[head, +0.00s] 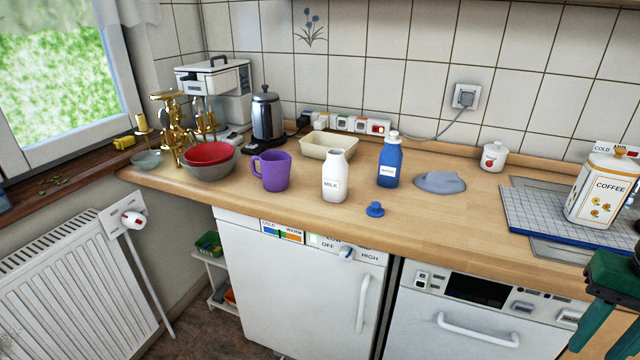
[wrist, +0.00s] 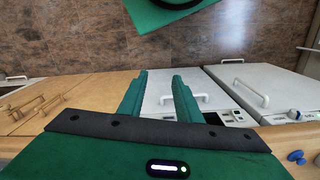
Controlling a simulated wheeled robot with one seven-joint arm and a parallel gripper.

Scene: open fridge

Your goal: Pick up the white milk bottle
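The white milk bottle (head: 335,177) stands upright and open-topped on the wooden counter in the head view, with a "MILK" label on its front. A blue cap (head: 375,209) lies on the counter to its right. The bottle is not seen in the wrist view. My gripper shows as green parts at the right edge of the head view, well to the right of the bottle and nearer the camera. In the wrist view my gripper (wrist: 158,78) has its two green fingers apart, with nothing between them.
A blue bottle (head: 389,163) and grey cloth (head: 440,182) are right of the milk bottle. A purple mug (head: 272,171) is left, a cream tub (head: 328,145) behind. A coffee canister (head: 602,188) stands on a blue-edged rack (head: 530,212) at right. The counter before the cloth is clear.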

